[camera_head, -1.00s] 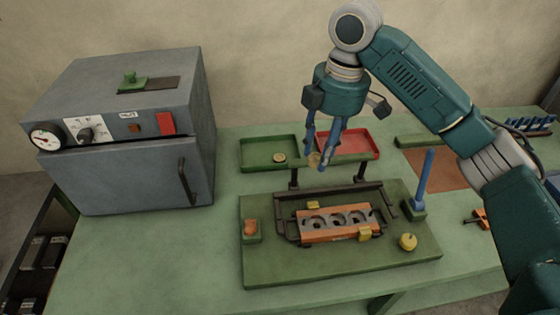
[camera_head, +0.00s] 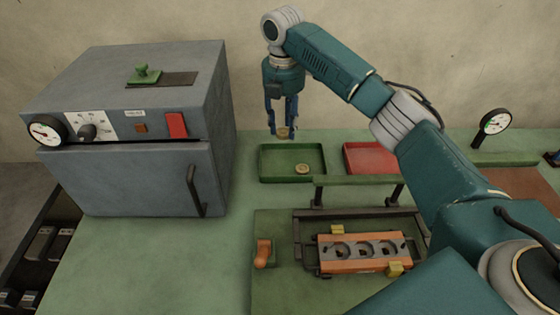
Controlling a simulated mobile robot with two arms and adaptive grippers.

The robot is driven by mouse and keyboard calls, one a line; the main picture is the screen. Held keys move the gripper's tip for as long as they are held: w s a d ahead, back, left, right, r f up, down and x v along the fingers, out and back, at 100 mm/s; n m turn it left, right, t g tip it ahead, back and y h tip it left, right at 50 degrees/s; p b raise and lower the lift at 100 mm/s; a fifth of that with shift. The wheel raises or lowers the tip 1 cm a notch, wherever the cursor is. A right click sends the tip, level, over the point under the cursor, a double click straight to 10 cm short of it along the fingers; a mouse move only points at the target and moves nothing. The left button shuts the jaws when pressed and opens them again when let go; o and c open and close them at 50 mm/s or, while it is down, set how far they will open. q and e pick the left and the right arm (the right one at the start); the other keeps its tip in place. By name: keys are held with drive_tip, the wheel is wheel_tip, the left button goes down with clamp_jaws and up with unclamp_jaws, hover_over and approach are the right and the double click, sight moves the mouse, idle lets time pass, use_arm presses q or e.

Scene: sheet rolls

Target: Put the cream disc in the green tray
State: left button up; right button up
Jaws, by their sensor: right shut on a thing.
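My right gripper (camera_head: 282,125) points down above the back edge of the green tray (camera_head: 262,165). It is shut on a cream disc (camera_head: 284,133), held between its fingertips. The held disc appears in front of the wall and above the tray; its exact height over the tray is hard to tell. Another cream disc (camera_head: 303,169) lies inside the green tray, right of its middle. My left gripper is not in view.
A red tray (camera_head: 360,158) stands right of the green one, partly behind my right arm. In front is a fixture with an orange block with holes (camera_head: 365,267). A grey oven (camera_head: 130,130) stands at the left. A gauge (camera_head: 495,122) stands at the back right.

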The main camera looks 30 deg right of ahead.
drive_tip(key=p, duration=0.1)
hover_over(284, 170)
wheel_tip(284, 170, down, 10)
drive_tip(key=shift+s+a+r, duration=0.1)
drive_tip(key=shift+a+r, duration=0.05)
drive_tip(key=shift+r, duration=0.05)
drive_tip(key=shift+f, duration=2.45)
drive_tip(key=shift+f, duration=0.2)
drive_tip(key=o, duration=1)
drive_tip(key=shift+o, duration=0.2)
drive_tip(key=shift+r, duration=0.15)
drive_tip(key=r, duration=0.4)
drive_tip(key=r+b, duration=0.1)
drive_tip(key=r, duration=0.7)
drive_tip(key=shift+s+a+r, duration=0.1)
drive_tip(key=shift+s+a, duration=0.1)
drive_tip(key=shift+a, duration=0.05)
